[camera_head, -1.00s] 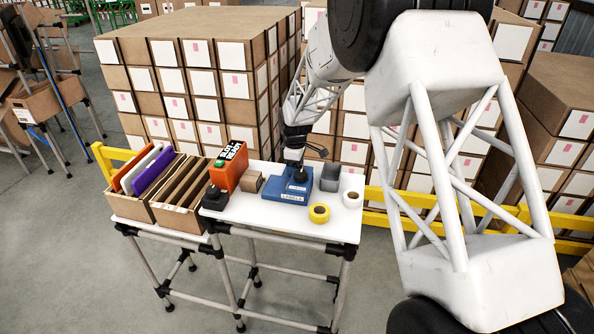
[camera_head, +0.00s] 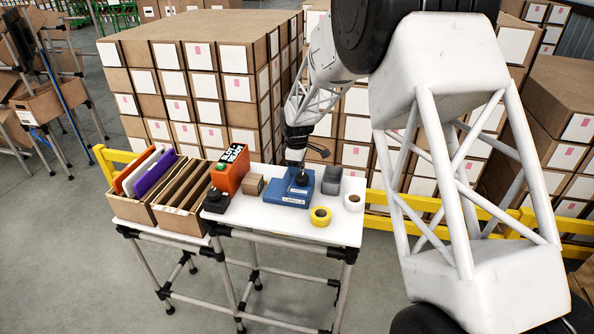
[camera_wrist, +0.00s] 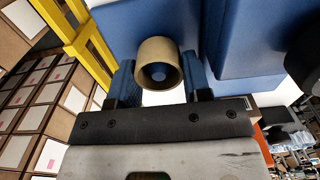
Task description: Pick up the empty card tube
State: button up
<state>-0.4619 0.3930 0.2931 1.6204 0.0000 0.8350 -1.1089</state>
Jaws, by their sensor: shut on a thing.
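The card tube (camera_wrist: 144,51) is a short tan ring in the wrist view. It sits between the two blue fingers of my gripper (camera_wrist: 159,64), which is shut on it. A round blue shape shows inside the tube; I cannot tell whether it is a peg or the surface behind. The fingers and tube are too small or hidden to make out there.
A yellow tape roll (camera_head: 320,217), a white roll (camera_head: 354,202) and a grey bin (camera_head: 353,185) stand to the right. A small carton (camera_head: 252,185), an orange box (camera_head: 229,171) and a file carton (camera_head: 182,221) stand to the left. Stacked cartons (camera_head: 205,55) rise behind.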

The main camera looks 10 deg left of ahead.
notch_tip(320, 180, up, 9)
jog(key=shift+r, duration=0.1)
dwell(0.4)
